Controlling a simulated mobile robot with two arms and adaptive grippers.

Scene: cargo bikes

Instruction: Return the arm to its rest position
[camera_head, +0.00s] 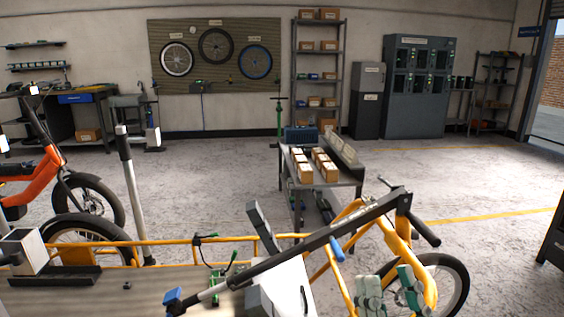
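My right gripper (390,290) shows low at the right, in front of the yellow cargo bike (428,285). Its two pale green fingers stand apart, with the bike's frame and wheel visible around them. I see nothing held between them, and I cannot tell whether they touch the bike. The rest of my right arm is mostly below the picture edge. My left gripper is not in view.
The bike's wooden deck (120,296) fills the bottom left, with a long dark bar (330,233) slanting above it. A table (345,178) with small boxes stands behind. An orange bike (45,180) is at left. Open floor (480,190) lies to the right.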

